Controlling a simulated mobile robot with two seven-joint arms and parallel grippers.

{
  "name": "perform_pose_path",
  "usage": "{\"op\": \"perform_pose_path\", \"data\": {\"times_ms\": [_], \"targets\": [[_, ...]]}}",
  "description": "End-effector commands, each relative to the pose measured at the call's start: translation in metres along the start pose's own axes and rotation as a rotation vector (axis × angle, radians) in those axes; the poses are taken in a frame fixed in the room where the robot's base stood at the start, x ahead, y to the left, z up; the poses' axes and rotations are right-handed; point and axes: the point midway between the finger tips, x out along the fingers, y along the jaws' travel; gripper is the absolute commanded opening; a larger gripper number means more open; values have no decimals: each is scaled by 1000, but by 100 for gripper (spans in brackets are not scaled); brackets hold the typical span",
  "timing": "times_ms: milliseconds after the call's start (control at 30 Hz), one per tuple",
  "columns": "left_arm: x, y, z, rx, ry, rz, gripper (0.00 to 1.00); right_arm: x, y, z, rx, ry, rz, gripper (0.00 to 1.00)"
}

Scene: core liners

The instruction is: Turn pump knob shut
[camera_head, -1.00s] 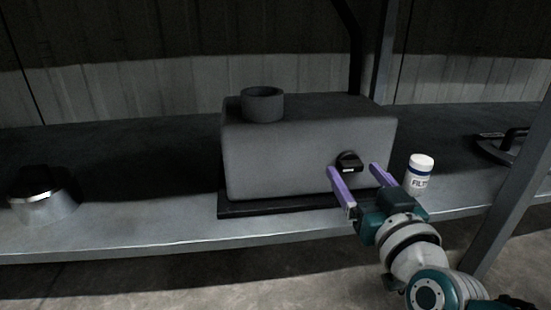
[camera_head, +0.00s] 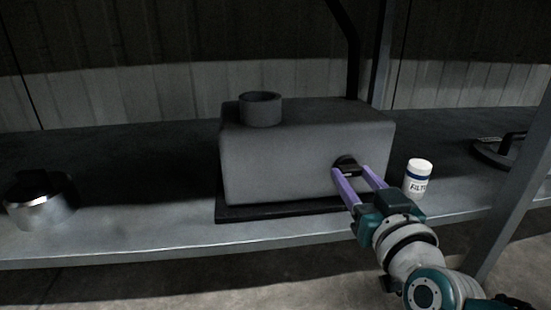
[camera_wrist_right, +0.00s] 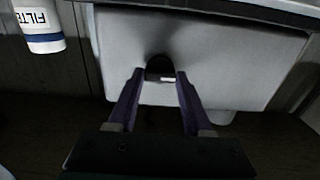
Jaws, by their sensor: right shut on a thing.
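The pump is a grey box (camera_head: 275,160) on a dark base plate, with a short round port (camera_head: 260,109) on top. Its black knob (camera_head: 346,164) sits on the front face, at the right, and shows a small white mark. My right gripper (camera_head: 354,174) has its two purple fingers on either side of the knob, shut on it. In the right wrist view the knob (camera_wrist_right: 160,68) lies between the fingertips (camera_wrist_right: 160,76), partly in shadow. The left gripper is not in view.
A white bottle (camera_head: 418,177) labelled FILT stands close right of my right gripper. A silver round part (camera_head: 40,208) is at the left of the shelf (camera_head: 130,232). A dark object (camera_head: 500,150) lies at the far right, behind a slanted metal post (camera_head: 510,190).

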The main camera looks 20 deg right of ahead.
Motion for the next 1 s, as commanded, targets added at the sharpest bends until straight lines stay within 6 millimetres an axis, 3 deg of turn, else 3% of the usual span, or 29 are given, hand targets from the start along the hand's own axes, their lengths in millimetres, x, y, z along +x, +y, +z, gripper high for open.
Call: {"op": "perform_pose_path", "data": {"times_ms": [467,1000], "targets": [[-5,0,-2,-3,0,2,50,0,0,-1,-58,-2,0,0],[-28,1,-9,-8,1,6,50,0,0,-2,-497,-1,0,0]]}}
